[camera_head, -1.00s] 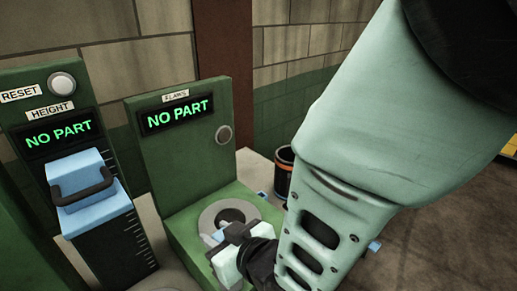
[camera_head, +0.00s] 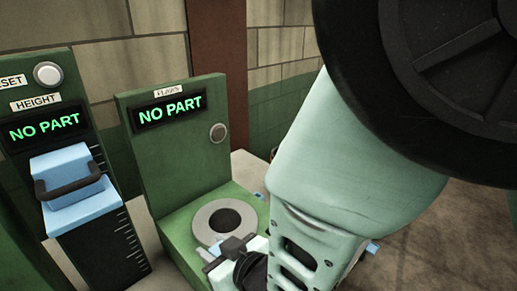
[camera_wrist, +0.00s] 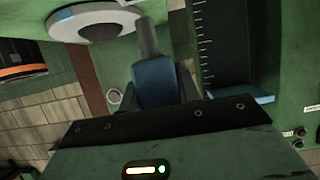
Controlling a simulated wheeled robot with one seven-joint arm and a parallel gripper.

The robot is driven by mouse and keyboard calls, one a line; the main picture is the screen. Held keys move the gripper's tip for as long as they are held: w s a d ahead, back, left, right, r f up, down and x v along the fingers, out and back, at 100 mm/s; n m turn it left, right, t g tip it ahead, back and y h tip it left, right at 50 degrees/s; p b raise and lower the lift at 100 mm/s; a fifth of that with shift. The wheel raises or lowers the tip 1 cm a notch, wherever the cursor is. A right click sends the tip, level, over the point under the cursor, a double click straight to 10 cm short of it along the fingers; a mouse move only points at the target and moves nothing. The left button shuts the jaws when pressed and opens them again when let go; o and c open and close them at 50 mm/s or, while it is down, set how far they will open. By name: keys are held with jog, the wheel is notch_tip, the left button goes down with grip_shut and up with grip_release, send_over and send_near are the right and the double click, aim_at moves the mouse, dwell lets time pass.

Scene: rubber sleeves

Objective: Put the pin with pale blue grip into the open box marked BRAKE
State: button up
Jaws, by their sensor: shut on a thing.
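My gripper (camera_head: 216,254) is low in the head view, in front of the green FLAWS stand. In the wrist view it is shut on a pin (camera_wrist: 152,84) with a blue grip, which looks dark in shadow there. The pin's grey shaft (camera_wrist: 148,38) points away from the jaws. In the head view the pin is mostly hidden by the gripper. No box marked BRAKE shows in either view.
The FLAWS stand (camera_head: 178,150) has a grey ring (camera_head: 203,220) on its base. The HEIGHT gauge (camera_head: 100,240) with a blue handled slider (camera_head: 75,205) stands left of it. Both screens read NO PART. A dark, orange-banded container (camera_wrist: 20,62) shows in the wrist view.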

jog(key=shift+f+b, duration=2.25)
jog(key=shift+f, duration=0.3)
jog(key=o, duration=1.1)
